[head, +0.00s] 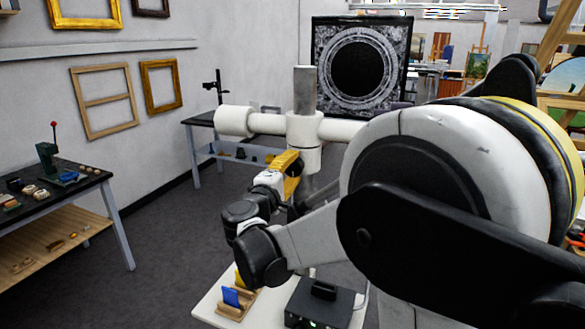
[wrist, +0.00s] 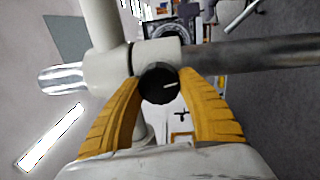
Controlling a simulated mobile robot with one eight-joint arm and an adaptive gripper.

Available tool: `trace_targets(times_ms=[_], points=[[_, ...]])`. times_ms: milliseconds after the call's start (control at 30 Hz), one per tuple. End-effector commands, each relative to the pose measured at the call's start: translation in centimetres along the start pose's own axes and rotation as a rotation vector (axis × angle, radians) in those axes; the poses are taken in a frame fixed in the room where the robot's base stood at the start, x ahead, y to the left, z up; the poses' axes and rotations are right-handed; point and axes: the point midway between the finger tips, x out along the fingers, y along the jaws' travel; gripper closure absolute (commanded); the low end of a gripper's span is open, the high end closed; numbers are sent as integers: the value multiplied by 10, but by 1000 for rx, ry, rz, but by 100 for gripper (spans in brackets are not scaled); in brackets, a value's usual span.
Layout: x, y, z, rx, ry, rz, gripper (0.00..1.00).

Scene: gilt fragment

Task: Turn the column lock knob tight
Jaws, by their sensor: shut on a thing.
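In the head view my gripper (head: 288,163) is beside the white collar (head: 303,138) on the grey metal column (head: 305,88).
A white horizontal arm (head: 262,124) crosses the column. Below, a white board (head: 208,307) carries a black box (head: 320,302) and a wooden holder with a blue card (head: 231,297). A workbench (head: 92,182) stands left. Dark floor (head: 165,235) between is clear.

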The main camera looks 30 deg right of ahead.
Motion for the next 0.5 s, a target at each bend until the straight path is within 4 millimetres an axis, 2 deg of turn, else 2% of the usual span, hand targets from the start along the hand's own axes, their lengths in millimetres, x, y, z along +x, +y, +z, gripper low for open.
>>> trace_targets(times_ms=[200, 233, 300, 500], points=[[0, 1, 0, -1, 0, 1, 86], [0, 1, 0, -1, 0, 1, 50], [0, 0, 0, -1, 0, 1, 32], [0, 0, 0, -1, 0, 0, 32]])
